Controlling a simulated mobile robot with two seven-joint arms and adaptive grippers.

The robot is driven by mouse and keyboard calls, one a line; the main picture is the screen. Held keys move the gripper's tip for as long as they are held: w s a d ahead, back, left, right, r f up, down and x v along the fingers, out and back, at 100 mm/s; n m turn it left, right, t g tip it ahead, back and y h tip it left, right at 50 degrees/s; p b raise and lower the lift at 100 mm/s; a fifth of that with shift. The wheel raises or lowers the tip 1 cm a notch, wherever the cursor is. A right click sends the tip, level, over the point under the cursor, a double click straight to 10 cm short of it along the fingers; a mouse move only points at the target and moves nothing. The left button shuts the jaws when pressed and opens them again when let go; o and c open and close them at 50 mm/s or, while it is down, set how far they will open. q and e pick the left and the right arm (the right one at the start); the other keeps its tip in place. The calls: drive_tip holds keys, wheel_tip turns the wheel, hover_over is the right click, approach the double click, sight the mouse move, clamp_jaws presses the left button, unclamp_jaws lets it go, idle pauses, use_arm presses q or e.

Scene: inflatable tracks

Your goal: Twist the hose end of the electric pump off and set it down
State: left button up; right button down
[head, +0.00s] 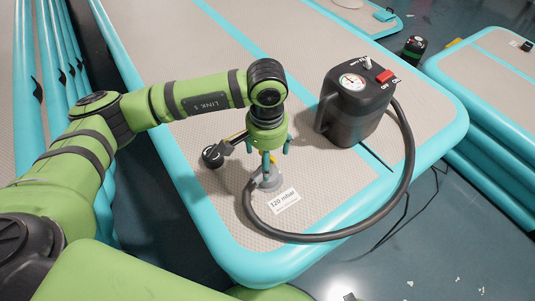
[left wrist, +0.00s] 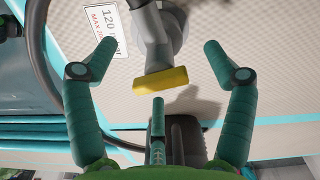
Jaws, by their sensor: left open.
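The black electric pump (head: 355,103), with a round gauge and a red switch, stands on the grey-topped inflatable track. Its black hose (head: 399,190) loops round the front to the grey hose end (head: 268,180), which sits upright at the grey round valve on the track. The grey hose end (left wrist: 157,45) has a yellow bar (left wrist: 160,78) across it in the left wrist view. My left gripper (head: 270,152) points down above the hose end. In the left wrist view my left gripper (left wrist: 163,62) has its fingers spread around the yellow bar, with gaps. My right gripper is out of view.
A white "120 mbar" label (head: 284,201) lies beside the hose end. A black round-ended object (head: 212,156) is just left of my gripper. The track's turquoise rim (head: 300,255) curves in front. Bare track surface (head: 225,75) lies behind my arm.

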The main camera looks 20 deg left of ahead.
use_arm(q)
wheel_tip(320, 180, down, 6)
drive_tip(key=shift+r, duration=0.1)
idle(0.4)
drive_tip(key=c, duration=1.3)
drive_tip(key=n, duration=0.3)
drive_tip(key=shift+b, duration=0.3)
drive_tip(key=shift+c, duration=0.2)
drive_tip(key=shift+n, duration=1.1)
drive_tip(key=n, duration=0.2)
drive_tip(key=shift+d+n, duration=0.1)
drive_tip(key=shift+n, duration=0.2)
drive_tip(key=shift+n+b, duration=0.3)
drive_tip(key=shift+n, duration=1)
